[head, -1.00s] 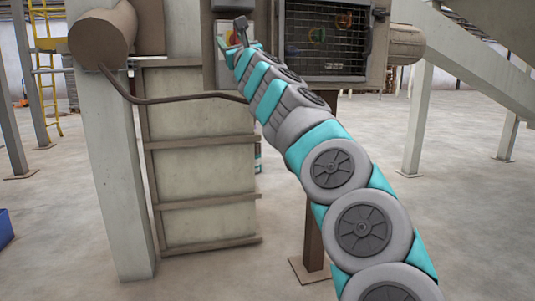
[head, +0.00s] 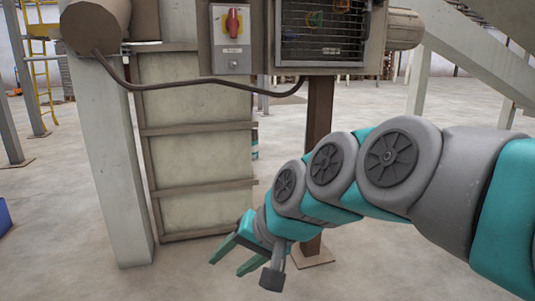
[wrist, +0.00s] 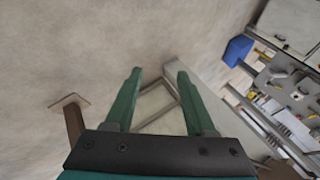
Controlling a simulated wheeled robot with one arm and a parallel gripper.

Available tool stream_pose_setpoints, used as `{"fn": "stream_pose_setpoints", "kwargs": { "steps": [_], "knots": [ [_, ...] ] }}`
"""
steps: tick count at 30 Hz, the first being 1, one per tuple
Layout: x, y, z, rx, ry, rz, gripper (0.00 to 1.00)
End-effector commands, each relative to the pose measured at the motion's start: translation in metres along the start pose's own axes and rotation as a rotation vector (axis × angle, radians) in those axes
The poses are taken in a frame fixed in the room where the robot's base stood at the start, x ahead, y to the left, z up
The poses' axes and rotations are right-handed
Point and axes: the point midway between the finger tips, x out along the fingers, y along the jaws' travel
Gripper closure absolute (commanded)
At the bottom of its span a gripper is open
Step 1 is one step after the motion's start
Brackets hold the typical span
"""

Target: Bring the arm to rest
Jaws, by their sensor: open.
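My gripper (head: 236,257) hangs low in front of the panelled casing in the head view, its two green fingers apart and nothing between them. My arm runs from the right edge of that view down and left to the gripper. In the wrist view my gripper (wrist: 153,88) also shows open and empty, with floor and a pale framed panel beyond the fingers. The switch box (head: 232,50) with a red handle on a yellow plate stands in full view above, apart from my gripper.
A cabinet with a mesh front (head: 322,30) sits on a brown post (head: 318,125) behind my arm. A pale column (head: 110,160) and the panelled casing (head: 195,158) stand at left. A blue bin (wrist: 237,49) shows in the wrist view. Open floor lies at lower left.

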Motion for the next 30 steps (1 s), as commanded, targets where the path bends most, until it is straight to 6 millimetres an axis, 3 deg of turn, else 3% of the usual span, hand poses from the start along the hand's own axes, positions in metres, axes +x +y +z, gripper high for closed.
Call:
{"fn": "stream_pose_setpoints", "kwargs": {
  "steps": [1, 3, 7, 12, 18, 21, 30],
  "knots": [
    [0.001, 0.032, 0.018, -0.013, -0.03, 0.074, 0.45],
    [0.002, 0.073, 0.043, -0.034, -0.081, 0.171, 0.45],
    [-0.004, 0.14, 0.09, -0.05, -0.185, 0.326, 0.45],
    [-0.019, 0.199, 0.139, -0.046, -0.298, 0.459, 0.45],
    [-0.038, 0.246, 0.189, -0.023, -0.419, 0.566, 0.45],
    [-0.051, 0.261, 0.21, -0.01, -0.469, 0.605, 0.45],
    [-0.1, 0.222, 0.188, -0.016, -0.462, 0.598, 0.45]
  ]
}}
